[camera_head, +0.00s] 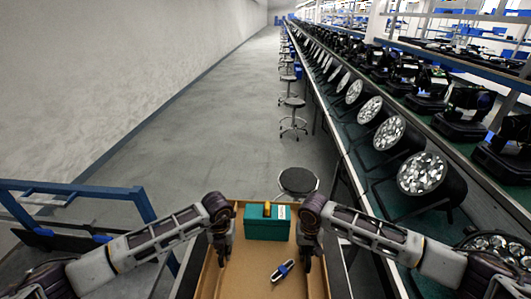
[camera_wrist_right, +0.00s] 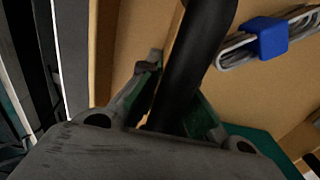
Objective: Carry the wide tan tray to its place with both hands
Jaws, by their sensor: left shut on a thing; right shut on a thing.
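The wide tan tray (camera_head: 241,277) is at the bottom middle of the head view, between my two arms. Its tan surface also shows in the right wrist view (camera_wrist_right: 142,28). My left gripper (camera_head: 222,257) is shut at the tray's left side. My right gripper (camera_head: 306,262) is shut at its right side. In the right wrist view a thick dark bar (camera_wrist_right: 196,55) runs between the fingers of my right gripper (camera_wrist_right: 170,110). A teal box (camera_head: 266,229) with a white label sits at the tray's far end. The tray's near end is out of view.
A long bench with several round lamps (camera_head: 421,173) runs along the right. Stools (camera_head: 293,118) stand along it, one (camera_head: 298,181) just beyond the tray. A blue rail frame (camera_head: 145,205) is at the left. The grey floor (camera_head: 220,120) ahead is open.

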